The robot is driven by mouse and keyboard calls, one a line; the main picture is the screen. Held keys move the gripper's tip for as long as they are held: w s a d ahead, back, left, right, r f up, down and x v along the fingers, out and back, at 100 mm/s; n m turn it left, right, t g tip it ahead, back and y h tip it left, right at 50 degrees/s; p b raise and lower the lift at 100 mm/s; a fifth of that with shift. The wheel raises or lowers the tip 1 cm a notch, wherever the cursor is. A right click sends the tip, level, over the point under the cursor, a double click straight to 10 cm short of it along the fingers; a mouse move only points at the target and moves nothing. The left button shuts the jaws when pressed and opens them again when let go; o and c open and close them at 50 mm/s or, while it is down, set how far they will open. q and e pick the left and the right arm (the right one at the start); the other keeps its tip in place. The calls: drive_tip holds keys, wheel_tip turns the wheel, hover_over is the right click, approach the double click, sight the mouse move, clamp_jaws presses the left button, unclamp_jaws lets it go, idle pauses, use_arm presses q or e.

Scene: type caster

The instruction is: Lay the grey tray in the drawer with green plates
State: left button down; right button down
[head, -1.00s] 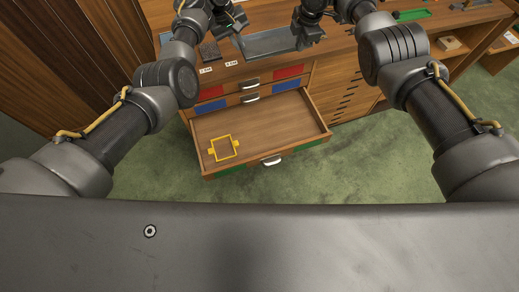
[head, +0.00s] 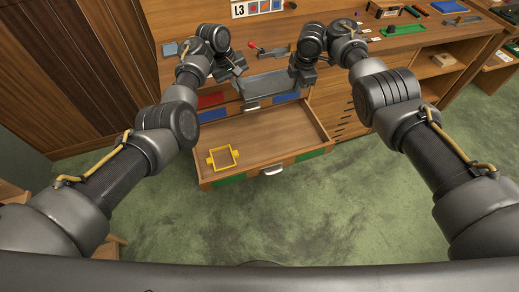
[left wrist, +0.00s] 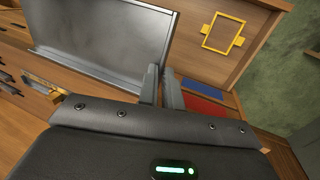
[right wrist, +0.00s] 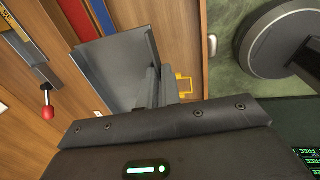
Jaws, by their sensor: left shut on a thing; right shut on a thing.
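The grey tray (head: 267,84) hangs level-looking between my two grippers, in front of the cabinet and above the back of the open drawer. My left gripper (head: 240,84) is shut on its left end, and my right gripper (head: 298,84) on its right end. The tray also fills part of the left wrist view (left wrist: 105,38) and the right wrist view (right wrist: 118,68). The drawer (head: 285,138) is open, with green plates (head: 230,180) on its front and a silver handle. A yellow square frame with side tabs (head: 222,157) lies in its left part; the rest of its visible floor is bare.
Above it are drawer fronts with blue plates (head: 213,115) and red plates (head: 211,99). The wooden bench top carries a red-handled tool (head: 254,46), an L3 sign (head: 240,11) and other items. Green floor (head: 300,220) lies clear in front.

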wheel_tip(320, 180, down, 25)
drive_tip(key=b, duration=2.3)
drive_tip(key=shift+f+b, duration=0.15)
drive_tip(key=shift+b, duration=0.2)
